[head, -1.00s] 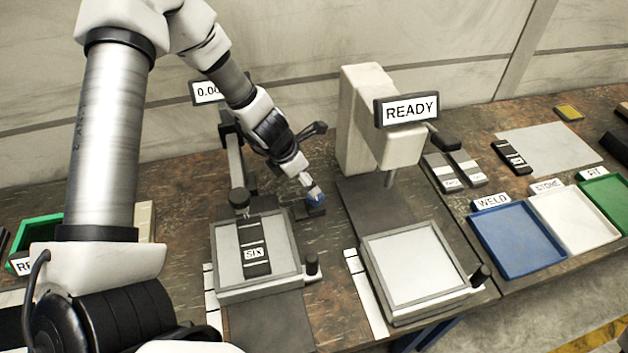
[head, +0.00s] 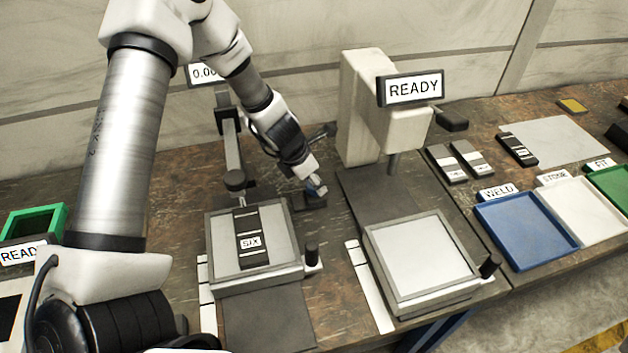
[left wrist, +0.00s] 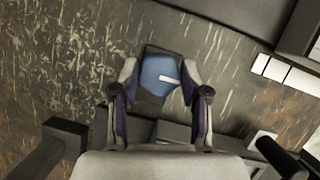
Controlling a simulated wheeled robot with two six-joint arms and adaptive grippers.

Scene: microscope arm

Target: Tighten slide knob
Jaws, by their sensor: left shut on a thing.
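A blue knob (head: 317,191) sits on a small dark block (head: 309,202) behind the left tray-topped stage. My left gripper (head: 313,186) comes down on it from above and hides most of it in the head view. In the left wrist view the knob (left wrist: 161,76) shows a faceted blue face with a white mark pointing right. The two fingertips (left wrist: 156,82) of my left gripper stand on either side of it, shut on it. My right gripper is not in view.
A pale machine with a READY sign (head: 414,89) stands close right of my left gripper. Blue (head: 522,238), white and green trays lie farther right.

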